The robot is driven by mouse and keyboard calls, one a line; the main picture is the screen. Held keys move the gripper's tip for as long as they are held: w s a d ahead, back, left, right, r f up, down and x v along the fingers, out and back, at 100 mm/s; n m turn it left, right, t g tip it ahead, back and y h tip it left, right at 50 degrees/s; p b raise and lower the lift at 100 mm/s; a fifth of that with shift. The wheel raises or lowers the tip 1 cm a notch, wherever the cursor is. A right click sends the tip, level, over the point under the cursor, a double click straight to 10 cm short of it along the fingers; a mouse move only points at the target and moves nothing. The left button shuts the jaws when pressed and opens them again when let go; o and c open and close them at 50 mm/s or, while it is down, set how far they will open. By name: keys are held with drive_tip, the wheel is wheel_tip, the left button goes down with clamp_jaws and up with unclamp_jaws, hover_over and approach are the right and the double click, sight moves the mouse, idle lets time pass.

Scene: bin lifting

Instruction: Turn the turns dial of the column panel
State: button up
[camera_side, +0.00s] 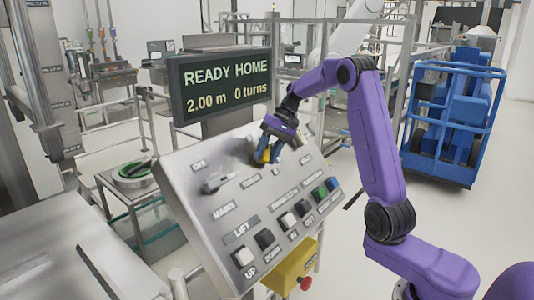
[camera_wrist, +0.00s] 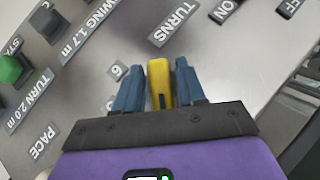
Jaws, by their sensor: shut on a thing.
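The column panel (camera_side: 225,229) is a tilted grey console with labelled switches and buttons. The turns dial, a yellow knob, shows in the wrist view (camera_wrist: 159,82) beside the printed label TURNS. My gripper (camera_wrist: 160,70) has one blue finger on each side of this knob and is shut on it. In the side view my gripper (camera_side: 268,155) reaches down onto the upper right part of the panel, with a little yellow showing between its fingers. Parts of the dial's scale are hidden by the fingers; a figure 6 shows left of them.
A display (camera_side: 222,83) behind the panel reads READY HOME, 2.00 m, 0 turns. A yellow box (camera_side: 291,267) with a red stop button hangs below. A blue cart (camera_side: 443,122) stands at right.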

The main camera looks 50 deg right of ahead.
drive_tip(key=shift+w, duration=0.1)
drive_tip(key=o, duration=0.8)
drive_tip(key=v, duration=1.7)
drive_tip(key=shift+d+r, duration=0.1)
drive_tip(key=shift+r, duration=0.1)
drive_tip(key=s+a+f+n+g+h, duration=0.1)
drive_tip(key=s+a+f+n, duration=0.15)
drive_tip(key=a, duration=0.55)
drive_tip(key=s+a+f+n+g+h, duration=0.1)
drive_tip(key=s+a+f+n, duration=0.15)
drive_tip(key=a, duration=0.45)
drive_tip(key=s+a+f+n+g+h, duration=0.1)
drive_tip(key=s+a+f+n, duration=0.15)
drive_tip(key=a, duration=0.55)
drive_tip(key=s+f+n, duration=0.3)
drive_tip(key=s, duration=0.5)
drive_tip(key=s+a+f+n+h, duration=0.1)
drive_tip(key=s+f+n, duration=0.3)
drive_tip(key=s, duration=0.5)
drive_tip(key=s+a+f+n+t+h, duration=0.1)
drive_tip(key=s+f+n, duration=0.2)
drive_tip(key=s, duration=0.5)
drive_tip(key=shift+s+a+f+n, duration=0.1)
drive_tip(key=shift+s+f+n, duration=0.1)
drive_tip(key=shift+f, duration=0.2)
drive_tip(key=shift+s+a+f+n, duration=0.1)
drive_tip(key=shift+s+f, duration=0.1)
drive_tip(key=shift+f, duration=0.15)
